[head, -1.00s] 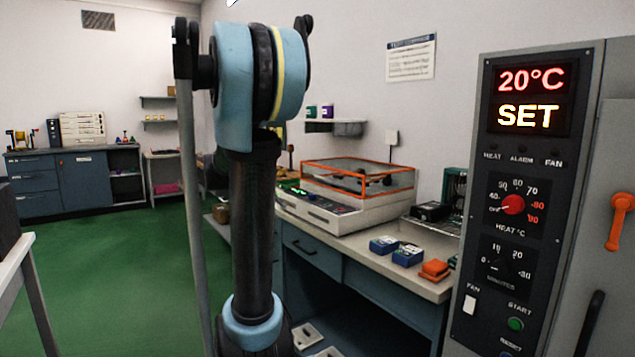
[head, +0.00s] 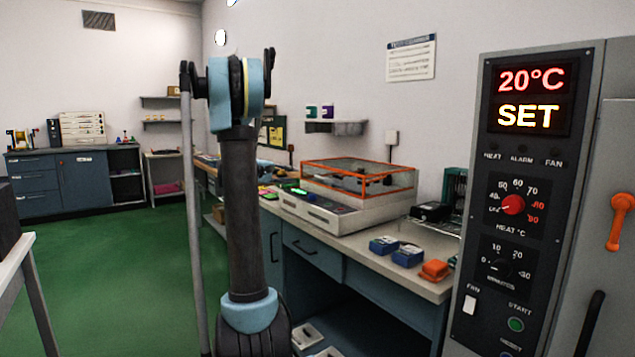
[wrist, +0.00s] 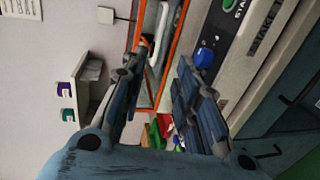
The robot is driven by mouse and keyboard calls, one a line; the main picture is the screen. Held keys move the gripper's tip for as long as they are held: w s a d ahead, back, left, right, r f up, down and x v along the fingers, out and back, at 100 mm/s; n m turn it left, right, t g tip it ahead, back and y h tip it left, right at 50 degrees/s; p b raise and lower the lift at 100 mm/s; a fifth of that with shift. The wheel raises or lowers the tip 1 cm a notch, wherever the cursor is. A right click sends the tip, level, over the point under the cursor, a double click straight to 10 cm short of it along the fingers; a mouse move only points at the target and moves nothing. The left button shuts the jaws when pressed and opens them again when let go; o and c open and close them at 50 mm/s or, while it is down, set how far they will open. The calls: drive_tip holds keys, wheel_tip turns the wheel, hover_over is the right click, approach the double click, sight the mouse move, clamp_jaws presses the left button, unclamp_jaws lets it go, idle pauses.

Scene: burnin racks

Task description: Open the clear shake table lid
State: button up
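The clear shake table lid (head: 345,174) has an orange frame and lies closed over the pale shake table (head: 350,212) on the bench. The lid also shows in the wrist view (wrist: 151,22), with its orange edges running up the picture. My gripper (wrist: 165,56) is open in the wrist view, with its two dark blue fingers apart and nothing held between them. The lid's orange frame shows between and beyond the fingertips. I cannot tell whether a finger touches it. In the head view my gripper is hidden behind my arm.
Two blue boxes (head: 396,250) and an orange item (head: 435,270) sit on the bench right of the shake table. A wall shelf (head: 336,127) with small jars hangs above. A grey oven panel (head: 512,210) stands at the right. Green floor is clear at the left.

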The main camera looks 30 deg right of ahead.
sight(321, 178)
drive_tip(key=x, duration=1.5)
drive_tip(key=shift+w+d, duration=0.1)
drive_tip(key=shift+d, duration=0.25)
clamp_jaws()
